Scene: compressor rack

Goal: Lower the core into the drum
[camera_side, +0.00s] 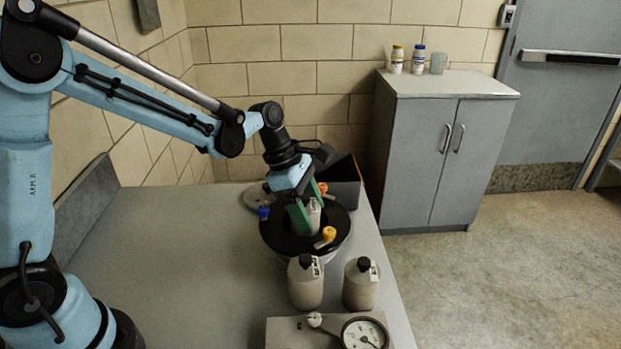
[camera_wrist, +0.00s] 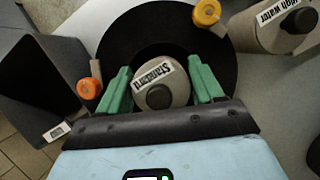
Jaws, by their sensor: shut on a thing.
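My gripper (camera_side: 311,213) has green fingers and is shut on the core, a grey-beige cylinder (camera_side: 314,212) with a black knob on top. In the wrist view the core (camera_wrist: 165,88) sits between the fingers (camera_wrist: 160,75), and its label reads "Standard". The drum (camera_side: 278,240) is a round vessel with a wide black top, standing near the table's right edge. The core is upright or nearly so over the drum's middle; the black top also shows around it in the wrist view (camera_wrist: 125,45). The core's lower end is hidden, so its depth cannot be told.
Blue (camera_side: 264,212), orange (camera_side: 322,187) and yellow (camera_side: 329,233) knobs surround the drum. Two black-capped bottles (camera_side: 305,285) (camera_side: 361,287) and a gauge box (camera_side: 290,333) stand in front. A dark open box (camera_side: 345,192) is behind. The table's left side (camera_side: 170,260) is clear.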

